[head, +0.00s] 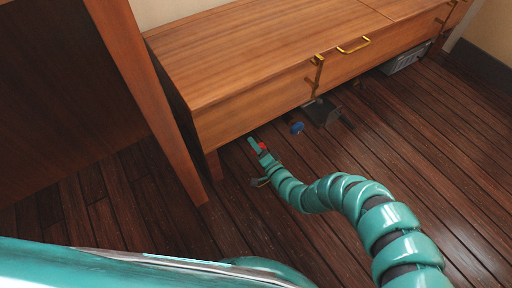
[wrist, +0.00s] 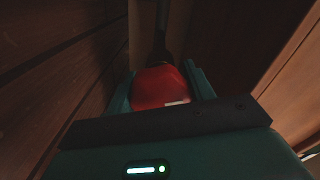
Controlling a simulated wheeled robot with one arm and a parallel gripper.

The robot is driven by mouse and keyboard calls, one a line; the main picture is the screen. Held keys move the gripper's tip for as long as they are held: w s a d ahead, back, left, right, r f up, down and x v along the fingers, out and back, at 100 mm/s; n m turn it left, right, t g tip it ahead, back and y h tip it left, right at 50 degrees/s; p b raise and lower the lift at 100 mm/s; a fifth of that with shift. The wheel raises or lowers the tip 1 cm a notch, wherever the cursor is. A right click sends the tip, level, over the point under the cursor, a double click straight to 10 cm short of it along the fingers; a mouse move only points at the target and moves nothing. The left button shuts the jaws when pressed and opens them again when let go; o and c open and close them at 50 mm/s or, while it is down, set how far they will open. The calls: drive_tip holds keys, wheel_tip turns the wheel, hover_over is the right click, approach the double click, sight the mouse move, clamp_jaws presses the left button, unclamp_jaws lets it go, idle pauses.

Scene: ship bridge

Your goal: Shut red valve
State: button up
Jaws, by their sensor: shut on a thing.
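The red valve (wrist: 160,88) is between the fingers of my gripper (wrist: 161,82) in the wrist view, with a dark stem or pipe running away behind it. My gripper is shut on the valve. In the head view, my gripper (head: 258,148) is low near the floor at the front edge of the wooden cabinet (head: 240,62), and a small bit of the red valve (head: 262,147) shows beside its fingers. Most of the valve is hidden there. How far the valve is turned cannot be told.
A blue round object (head: 297,128) and a dark box-like object (head: 321,112) are on the floor to the right of my gripper, by the cabinet's underside. A grey crate (head: 405,60) sits under the cabinet farther right. A wooden post (head: 150,100) stands at left. The floor (head: 440,150) at right is clear.

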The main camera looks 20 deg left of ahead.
drive_tip(key=shift+m+b, duration=0.3)
drive_tip(key=shift+m, duration=1.6)
drive_tip(key=o, duration=0.9)
drive_tip(key=shift+s+d+r+p, duration=0.15)
drive_tip(key=shift+d+p, duration=0.1)
drive_tip(key=shift+p, duration=0.05)
drive_tip(key=shift+p+v, duration=4.35)
drive_tip(key=shift+v, duration=4.1)
